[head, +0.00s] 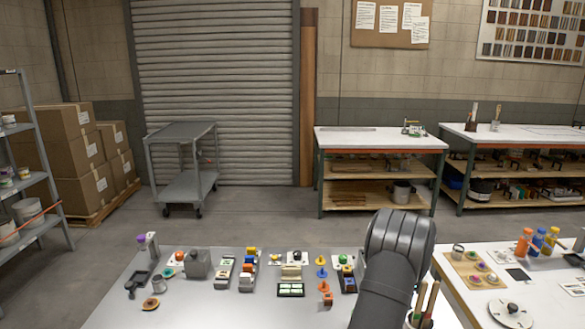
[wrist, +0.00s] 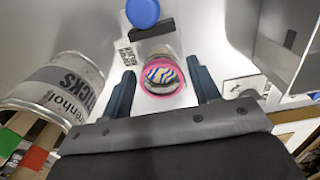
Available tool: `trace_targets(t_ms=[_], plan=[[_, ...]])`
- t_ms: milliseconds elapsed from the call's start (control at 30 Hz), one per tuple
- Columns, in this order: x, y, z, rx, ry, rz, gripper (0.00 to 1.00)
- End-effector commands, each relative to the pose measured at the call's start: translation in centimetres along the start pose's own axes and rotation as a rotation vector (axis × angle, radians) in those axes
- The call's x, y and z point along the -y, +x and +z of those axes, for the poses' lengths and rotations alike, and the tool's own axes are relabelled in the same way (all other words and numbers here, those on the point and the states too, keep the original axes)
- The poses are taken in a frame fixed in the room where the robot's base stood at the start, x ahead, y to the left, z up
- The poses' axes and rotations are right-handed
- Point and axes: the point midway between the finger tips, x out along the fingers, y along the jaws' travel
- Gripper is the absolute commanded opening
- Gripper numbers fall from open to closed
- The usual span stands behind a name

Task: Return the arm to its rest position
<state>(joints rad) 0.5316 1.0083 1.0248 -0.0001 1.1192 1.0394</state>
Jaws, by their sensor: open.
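My arm (head: 396,262) rises at the lower right of the head view, over the grey table's right end. Its gripper cannot be made out there. In the wrist view my gripper (wrist: 161,70) is open, with its two dark fingers apart. A pink-rimmed round container (wrist: 146,88) with blue, orange and white striped contents shows between the fingers. It stands upright on a white surface; I cannot tell how far it is from the fingertips. Nothing is visibly gripped.
A blue round object (wrist: 142,12) lies beyond. The grey table (head: 225,312) carries small coloured items; its front is clear. A white table (head: 455,285) with bottles stands right.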

Motion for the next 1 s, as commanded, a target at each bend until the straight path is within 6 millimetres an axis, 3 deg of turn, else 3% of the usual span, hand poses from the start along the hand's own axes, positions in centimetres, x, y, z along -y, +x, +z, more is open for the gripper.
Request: trace_targets(t_ms=[33, 533, 600, 1000], plan=[[0.3, -1.9, -0.2, -0.008, 0.000, -0.014, 0.56], [0.2, -11.8, -0.1, -0.007, 0.000, -0.012, 0.56], [0.1, -9.5, 0.0, -0.003, 0.000, -0.005, 0.56], [0.1, -1.4, -0.1, -0.003, 0.000, -0.006, 0.56]])
